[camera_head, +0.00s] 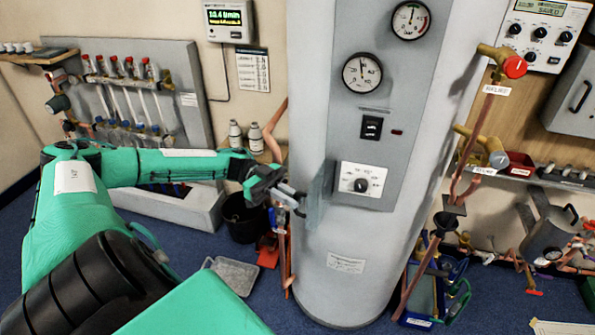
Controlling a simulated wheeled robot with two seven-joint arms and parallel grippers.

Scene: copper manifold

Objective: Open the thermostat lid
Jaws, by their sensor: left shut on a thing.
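The thermostat (374,180) is a white plate with a black knob on the front of the tall grey cylinder (345,240). Its knob and markings show uncovered. The thermostat lid (321,192), a thin see-through panel, stands out from the plate's left side, swung away from the dial. My left gripper (299,202) comes in from the left and is shut on the lid near its outer edge. The exact contact at the fingertips is small and hard to make out. My right gripper is not in view.
Two round gauges (362,73) and a black switch (371,127) sit above the thermostat. Copper pipes with a red-capped valve (514,67) run along the cylinder's right. A black bucket (240,217) and grey tray (235,273) stand on the blue floor. A pipe manifold (125,90) hangs at left.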

